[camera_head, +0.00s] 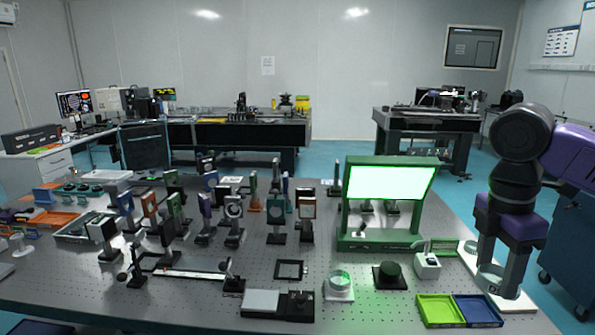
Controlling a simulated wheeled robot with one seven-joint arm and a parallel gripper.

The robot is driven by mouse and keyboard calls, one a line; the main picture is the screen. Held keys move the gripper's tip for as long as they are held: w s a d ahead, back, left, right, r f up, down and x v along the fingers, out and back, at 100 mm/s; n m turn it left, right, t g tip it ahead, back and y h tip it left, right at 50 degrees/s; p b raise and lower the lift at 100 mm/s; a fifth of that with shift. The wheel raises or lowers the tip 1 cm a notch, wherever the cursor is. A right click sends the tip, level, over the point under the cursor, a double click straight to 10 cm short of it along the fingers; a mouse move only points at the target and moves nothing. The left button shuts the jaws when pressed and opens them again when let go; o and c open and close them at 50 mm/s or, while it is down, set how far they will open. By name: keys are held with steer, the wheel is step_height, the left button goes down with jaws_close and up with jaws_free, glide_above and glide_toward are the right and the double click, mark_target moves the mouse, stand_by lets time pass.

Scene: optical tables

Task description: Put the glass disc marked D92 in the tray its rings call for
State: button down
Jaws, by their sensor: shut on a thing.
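My gripper (498,281) points down at the right end of the near optical table and is shut on a pale, see-through disc (488,277). The disc is low, close above or at a white board; I cannot tell if it touches. Its mark and rings are too small to read. A green tray (426,322) and a blue tray (465,320) stand side by side at the table's front right, just left of and nearer than my gripper.
A green-framed lit panel (392,183) stands left of my arm. Several optic mounts crowd the table's left half.

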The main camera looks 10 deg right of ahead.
steer(key=m, duration=0.1)
steer(key=f+m, duration=0.1)
steer(key=shift+w+d+m, duration=0.2)
steer(key=shift+m, duration=0.1)
steer(key=a+f+m+g+y, duration=0.1)
steer(key=a+f+m, duration=0.6)
steer(key=f, duration=0.3)
steer(key=a+f+m+y, duration=0.1)
steer(key=a+f+m, duration=0.6)
steer(key=f, duration=0.3)
steer(key=s+a+f+n, duration=0.1)
steer(key=s+a+f, duration=0.2)
steer(key=a+f, duration=0.3)
steer(key=a, duration=0.3)
steer(key=shift+a+f+h, duration=0.3)
steer(key=shift+a, duration=0.1)
steer(key=shift+d, duration=0.2)
